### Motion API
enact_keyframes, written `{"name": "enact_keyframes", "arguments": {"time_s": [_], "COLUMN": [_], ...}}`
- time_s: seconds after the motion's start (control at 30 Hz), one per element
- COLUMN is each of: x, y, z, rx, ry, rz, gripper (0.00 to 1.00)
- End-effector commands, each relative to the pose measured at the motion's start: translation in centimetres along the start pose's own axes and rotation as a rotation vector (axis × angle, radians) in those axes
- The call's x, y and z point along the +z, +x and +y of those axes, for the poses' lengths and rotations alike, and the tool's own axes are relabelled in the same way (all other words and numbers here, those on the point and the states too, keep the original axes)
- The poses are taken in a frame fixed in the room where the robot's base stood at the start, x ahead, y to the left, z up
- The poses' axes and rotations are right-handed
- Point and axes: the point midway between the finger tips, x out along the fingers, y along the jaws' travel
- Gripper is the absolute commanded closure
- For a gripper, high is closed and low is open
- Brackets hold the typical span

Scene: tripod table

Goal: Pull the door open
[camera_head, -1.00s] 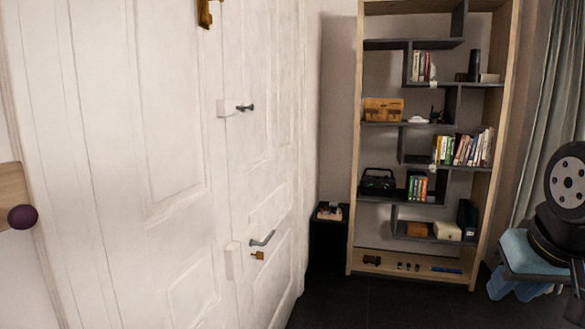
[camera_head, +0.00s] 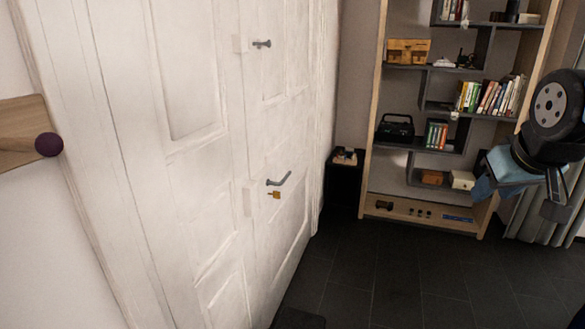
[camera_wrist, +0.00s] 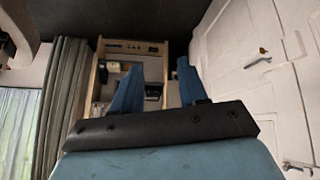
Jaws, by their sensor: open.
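The white panelled door (camera_head: 180,190) fills the left and middle of the head view and looks shut. A grey lever handle (camera_head: 280,180) sticks out from its lower part, with a small brass lock piece (camera_head: 274,195) just below. A second grey handle (camera_head: 262,44) is higher up. In the wrist view, the door (camera_wrist: 235,40) is at the right, with a dark handle (camera_wrist: 258,58) on it. My gripper (camera_wrist: 155,72) shows there with two blue fingers spread apart and nothing between them. It is well apart from the door and its handles.
A wooden bookshelf (camera_head: 375,140) with books and a radio stands against the back wall, beside a small dark stand (camera_head: 343,190). A purple knob (camera_head: 48,144) on a wooden board is at the left.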

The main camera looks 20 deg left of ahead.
Motion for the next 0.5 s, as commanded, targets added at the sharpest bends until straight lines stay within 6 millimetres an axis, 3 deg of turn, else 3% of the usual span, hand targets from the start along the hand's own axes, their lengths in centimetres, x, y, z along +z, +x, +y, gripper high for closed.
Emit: {"name": "enact_keyframes", "arguments": {"time_s": [0.2, 0.5], "x": [-6.8, -15.1], "y": [4.6, 11.4], "z": [-1.1, -4.2], "rx": [-0.001, 0.008], "ry": [-0.203, -0.477], "rz": [0.107, 0.271], "gripper": [0.57, 0.57]}}
